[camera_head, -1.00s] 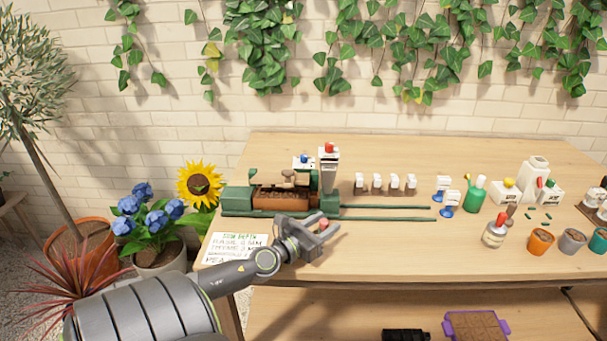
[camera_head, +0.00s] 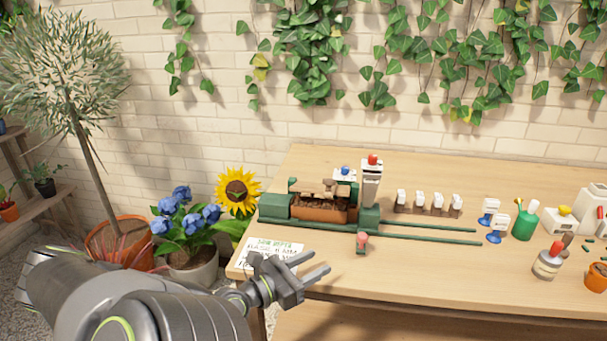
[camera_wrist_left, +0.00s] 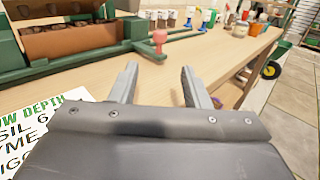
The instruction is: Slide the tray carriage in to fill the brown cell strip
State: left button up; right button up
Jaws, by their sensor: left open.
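The brown cell strip (camera_head: 322,214) sits in the green rail assembly on the table, under a brown-topped part (camera_head: 316,188). In the left wrist view the brown strip (camera_wrist_left: 70,42) shows dark cells. A small pink-topped green knob (camera_head: 361,243) stands in front of the rails; it also shows in the left wrist view (camera_wrist_left: 159,38). I cannot tell which part is the tray carriage. My left gripper (camera_head: 322,262) is open and empty over the table's front edge, left of and nearer than the knob, apart from it. My right gripper is not in view.
Green rails (camera_head: 430,233) run right along the table. A white dispenser with a red cap (camera_head: 371,184) stands behind the assembly. A row of white-topped markers (camera_head: 437,204) stands to the right. A lettered card (camera_head: 268,255) lies at the left front. The front middle of the table is clear.

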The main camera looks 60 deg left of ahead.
pick_arm(q)
jog(key=shift+s+d, duration=0.1)
jog(key=shift+s, duration=0.95)
